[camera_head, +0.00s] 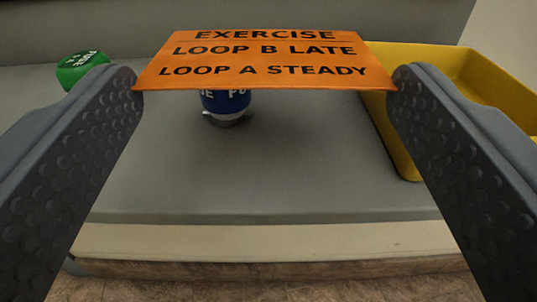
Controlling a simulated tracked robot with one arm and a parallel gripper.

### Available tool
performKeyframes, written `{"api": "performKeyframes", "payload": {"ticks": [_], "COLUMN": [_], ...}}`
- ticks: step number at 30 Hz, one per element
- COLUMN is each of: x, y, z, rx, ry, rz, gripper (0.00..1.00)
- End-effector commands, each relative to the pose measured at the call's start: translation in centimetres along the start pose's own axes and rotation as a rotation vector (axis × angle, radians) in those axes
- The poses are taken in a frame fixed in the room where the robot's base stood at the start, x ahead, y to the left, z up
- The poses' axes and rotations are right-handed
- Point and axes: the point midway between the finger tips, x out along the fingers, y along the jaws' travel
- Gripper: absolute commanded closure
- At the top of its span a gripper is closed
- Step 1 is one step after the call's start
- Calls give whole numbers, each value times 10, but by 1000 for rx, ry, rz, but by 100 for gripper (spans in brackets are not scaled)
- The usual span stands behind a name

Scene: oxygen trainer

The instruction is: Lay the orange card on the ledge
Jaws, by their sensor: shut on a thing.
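The orange card (263,62) is held between the two fingertips of my gripper (264,82), one finger at each side edge. Its black print reads "EXERCISE, LOOP B LATE, LOOP A STEADY". The card lies nearly flat to the view, tilted away from me. Below and behind it is a grey surface (260,175) with a pale front edge, which looks like the ledge. I cannot tell how high the card is above it.
A blue object with white lettering (226,104) stands on the grey surface, partly hidden by the card. A green object with white lettering (82,67) is at the left. A yellow tray (404,160) is at the right, partly behind my finger. The front middle is clear.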

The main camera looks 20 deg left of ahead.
Motion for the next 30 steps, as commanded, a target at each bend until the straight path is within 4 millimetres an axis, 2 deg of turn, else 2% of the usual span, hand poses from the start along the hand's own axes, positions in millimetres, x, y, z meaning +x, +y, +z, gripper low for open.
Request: {"api": "performKeyframes", "payload": {"ticks": [6, 23, 24, 26, 30], "x": [1, -1, -1, -1, -1], "y": [-2, 2, 2, 2, 2], "z": [-2, 10, 10, 10, 10], "rx": [-1, -1, -1, -1, -1], "ry": [1, 0, 0, 1, 1], "rz": [-4, 3, 3, 3, 4], "gripper": [44, 44, 18, 2, 2]}}
